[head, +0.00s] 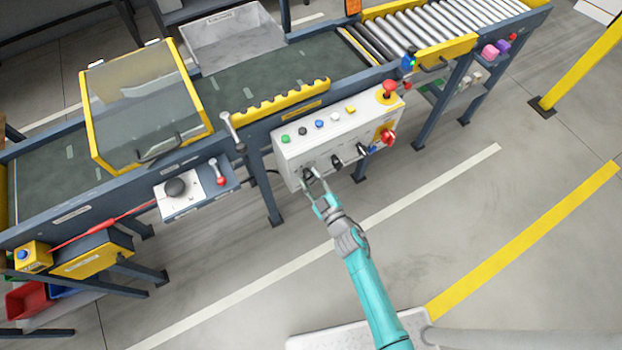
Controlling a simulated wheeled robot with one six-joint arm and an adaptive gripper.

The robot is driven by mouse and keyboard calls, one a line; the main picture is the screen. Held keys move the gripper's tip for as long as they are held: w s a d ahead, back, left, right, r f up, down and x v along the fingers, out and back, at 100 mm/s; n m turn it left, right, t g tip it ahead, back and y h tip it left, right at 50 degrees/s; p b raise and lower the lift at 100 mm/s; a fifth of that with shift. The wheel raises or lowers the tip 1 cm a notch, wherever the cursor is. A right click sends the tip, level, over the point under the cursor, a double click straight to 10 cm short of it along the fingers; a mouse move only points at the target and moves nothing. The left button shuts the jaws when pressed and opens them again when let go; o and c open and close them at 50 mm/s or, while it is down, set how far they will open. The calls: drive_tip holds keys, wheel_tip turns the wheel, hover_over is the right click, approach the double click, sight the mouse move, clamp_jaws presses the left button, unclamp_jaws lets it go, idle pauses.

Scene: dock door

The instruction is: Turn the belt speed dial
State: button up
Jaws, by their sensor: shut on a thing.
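A white control box (335,138) hangs on the near side of the conveyor. A row of dark knobs runs along its lower front face. My gripper (313,183) reaches up to that face and is shut on the leftmost black dial (308,173). The fingers partly hide this dial, and its pointer and scale are too small to read. A second black knob (336,161) and a third one (362,149) sit to its right, apart from my gripper. Labels on the box are not legible.
A red emergency button (389,88) and a red rotary switch (388,137) are at the box's right end. A larger black knob (176,187) and a red-tipped lever (218,173) are to the left. The floor in front is clear.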

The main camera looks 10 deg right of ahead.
drive_tip(key=shift+f, duration=0.1)
idle(0.4)
drive_tip(key=o, duration=1.2)
drive_tip(key=shift+c, duration=0.2)
drive_tip(key=shift+s, duration=0.1)
drive_tip(key=v, duration=1.2)
